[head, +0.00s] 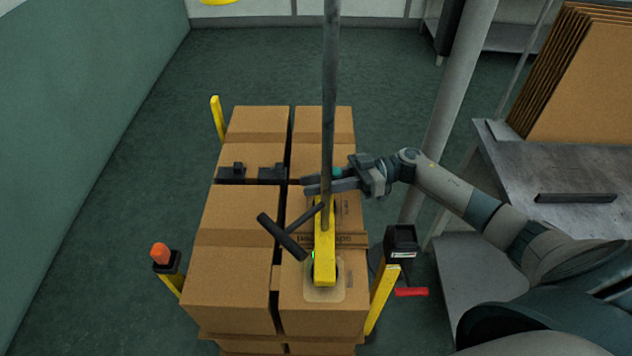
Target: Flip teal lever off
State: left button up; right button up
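A small teal patch (337,172) shows at the upper edge of my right gripper, just right of the grey vertical pole. It may be part of the teal lever, but most of it is hidden and its position cannot be told. My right gripper (306,186) reaches in from the right above the carton stack, fingers pointing left and passing at the pole. The fingers look close together; whether they touch or hold anything is unclear. My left gripper is not in view.
The grey pole (329,100) rises from a yellow bracket (325,245) with a black handle (281,237) over stacked cartons (225,285). Yellow posts stand around the stack; one has a black box (401,240) near a red lever (411,291). A grey table (560,180) stands right. Floor at left is clear.

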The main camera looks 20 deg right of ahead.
grip_shut()
dwell(1.3)
